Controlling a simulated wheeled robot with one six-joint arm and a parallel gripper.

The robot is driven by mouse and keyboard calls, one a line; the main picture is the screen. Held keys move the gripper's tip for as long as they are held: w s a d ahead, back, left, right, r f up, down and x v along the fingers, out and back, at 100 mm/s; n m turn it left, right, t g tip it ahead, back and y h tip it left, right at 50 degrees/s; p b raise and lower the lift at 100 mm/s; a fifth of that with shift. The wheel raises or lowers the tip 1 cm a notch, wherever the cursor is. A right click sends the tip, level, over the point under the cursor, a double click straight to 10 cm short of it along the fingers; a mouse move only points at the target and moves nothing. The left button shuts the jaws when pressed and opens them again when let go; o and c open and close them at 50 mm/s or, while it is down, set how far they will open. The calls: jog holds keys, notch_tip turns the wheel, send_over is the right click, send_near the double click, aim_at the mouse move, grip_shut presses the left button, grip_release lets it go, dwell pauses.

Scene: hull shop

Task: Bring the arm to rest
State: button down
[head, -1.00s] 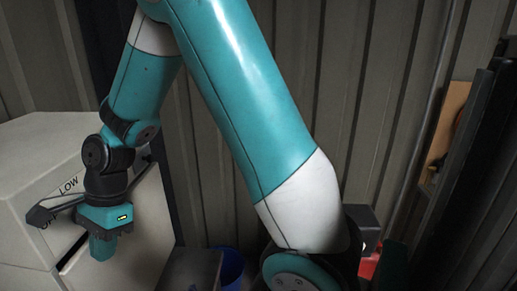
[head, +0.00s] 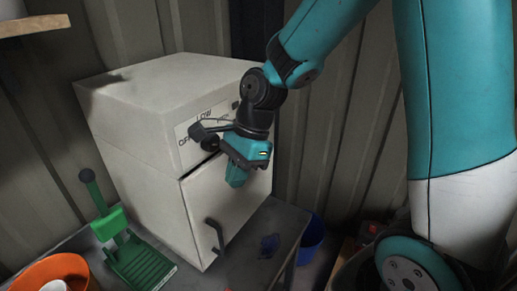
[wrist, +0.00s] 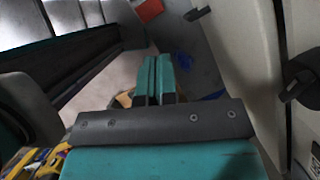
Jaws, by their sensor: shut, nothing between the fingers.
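My gripper (head: 236,178) hangs in front of the upper front of a white box-shaped cabinet in the head view, with its fingers pointing down. In the wrist view the two teal fingers (wrist: 156,76) lie side by side, shut, with nothing between them. The cabinet (head: 140,150) has a panel marked LOW and OFF (head: 190,135), partly hidden behind my wrist, and a door below it with a dark handle (head: 214,237). In the wrist view the cabinet's pale front (wrist: 248,60) is to the right of the fingers, apart from them.
A grey bench (head: 255,245) carries the cabinet. A blue bucket (head: 312,240) stands beyond the bench's right edge. A corrugated wall (head: 330,140) closes off the back.

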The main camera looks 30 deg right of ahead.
notch_tip(320, 180, up, 8)
jog(key=s+d+f+b, duration=0.1)
jog(key=s+b, duration=0.1)
jog(key=s, duration=0.1)
jog(key=s+a+f+n+b, duration=0.3)
jog(key=s+f+n+b, duration=0.3)
jog(key=n, duration=0.6)
jog(key=s+a+f+n+b, duration=0.4)
jog(key=s+f+n+b, duration=0.2)
jog(key=f+n+b, duration=0.4)
jog(key=f+n, duration=0.1)
jog(key=n, duration=0.1)
jog(key=shift+a+f+n, duration=0.25)
jog(key=shift+f+n, duration=0.05)
